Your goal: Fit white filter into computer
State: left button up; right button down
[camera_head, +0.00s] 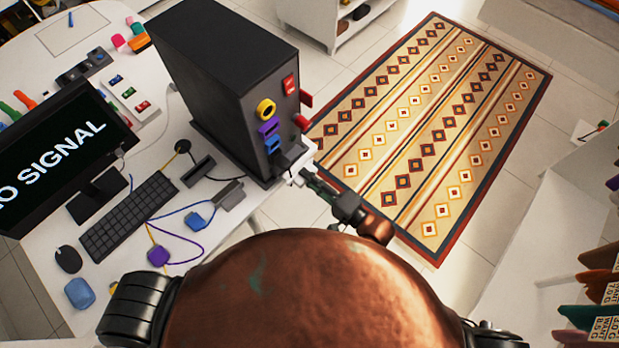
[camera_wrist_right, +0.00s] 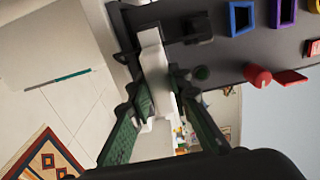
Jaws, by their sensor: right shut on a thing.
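The computer (camera_head: 215,75) is a black tower standing on the white desk. In the right wrist view its dark panel (camera_wrist_right: 270,45) fills the upper right. The white filter (camera_head: 301,160) is at the lower front corner of the tower. My right gripper (camera_head: 303,178) is shut on it; the wrist view shows the white filter (camera_wrist_right: 152,65) between the two green fingers (camera_wrist_right: 165,92). The filter's upper end is close against the tower's edge; I cannot tell if it is seated in the slot. The fingers hide part of it. My left gripper is not in view.
The tower's panel carries a yellow ring (camera_head: 265,109), purple and blue square frames, red parts and a dark block (camera_wrist_right: 198,27). A monitor (camera_head: 60,145), keyboard (camera_head: 128,216), mouse and cables lie left. A patterned rug (camera_head: 430,130) lies on the floor right.

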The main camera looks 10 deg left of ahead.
jog(key=shift+p+x, duration=0.4)
jog(key=shift+x, duration=1.35)
jog(key=c, duration=1.7)
grip_release()
jog(key=v, duration=1.2)
